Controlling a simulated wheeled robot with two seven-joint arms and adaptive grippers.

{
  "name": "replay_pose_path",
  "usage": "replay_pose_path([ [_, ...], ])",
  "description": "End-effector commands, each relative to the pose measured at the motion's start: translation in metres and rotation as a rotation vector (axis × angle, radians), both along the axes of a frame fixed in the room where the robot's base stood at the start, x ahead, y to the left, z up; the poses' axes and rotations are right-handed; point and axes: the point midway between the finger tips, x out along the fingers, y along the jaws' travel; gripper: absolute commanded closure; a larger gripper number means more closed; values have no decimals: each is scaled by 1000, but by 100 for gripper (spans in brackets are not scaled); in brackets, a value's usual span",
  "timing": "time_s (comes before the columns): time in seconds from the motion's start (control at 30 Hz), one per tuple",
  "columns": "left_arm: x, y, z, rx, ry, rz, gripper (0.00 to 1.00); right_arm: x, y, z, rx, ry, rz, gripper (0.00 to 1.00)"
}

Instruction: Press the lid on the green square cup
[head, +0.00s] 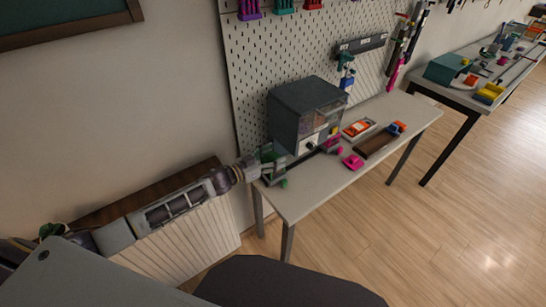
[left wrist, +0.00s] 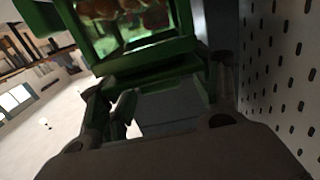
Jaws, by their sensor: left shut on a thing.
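My left gripper (head: 272,168) is at the near left end of the workbench, beside a dark grey cabinet. It is shut on a green square thing, which looks like the green square cup (left wrist: 150,64). In the left wrist view the cup has green edges and a see-through side, with brownish round shapes behind it. My left gripper's fingers (left wrist: 165,108) are on either side of its lower part. I cannot make out a separate lid. A small green piece (head: 284,184) shows just below the gripper. My right gripper is not in view.
The dark grey cabinet (head: 292,98) stands close to the gripper's right. A pegboard (head: 245,75) rises behind the workbench (head: 310,198). Pink pieces (head: 352,162), an orange-and-white box (head: 358,128) and a brown tray (head: 376,144) lie farther right. The bench's front strip is clear.

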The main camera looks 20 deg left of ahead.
Motion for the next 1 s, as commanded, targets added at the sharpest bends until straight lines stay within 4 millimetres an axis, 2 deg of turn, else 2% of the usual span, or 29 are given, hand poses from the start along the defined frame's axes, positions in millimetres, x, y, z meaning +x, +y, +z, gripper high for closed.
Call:
replay_pose_path([
  [0.37, 0, 0, -5, 1, 3, 1, 64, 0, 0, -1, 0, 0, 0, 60],
  [0.4, 0, 0, -5, 1, 3, 0, 33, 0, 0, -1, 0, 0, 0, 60],
  [0.57, 0, 0, -4, 2, 2, 0, 12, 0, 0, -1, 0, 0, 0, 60],
  [0.83, 0, 0, -4, 1, 2, 0, 12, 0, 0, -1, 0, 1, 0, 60],
  [0.93, 0, 0, -4, 2, 2, 0, 0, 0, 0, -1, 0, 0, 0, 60],
  [1.0, 0, 0, -4, 2, 2, 0, 0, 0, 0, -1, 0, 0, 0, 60],
])
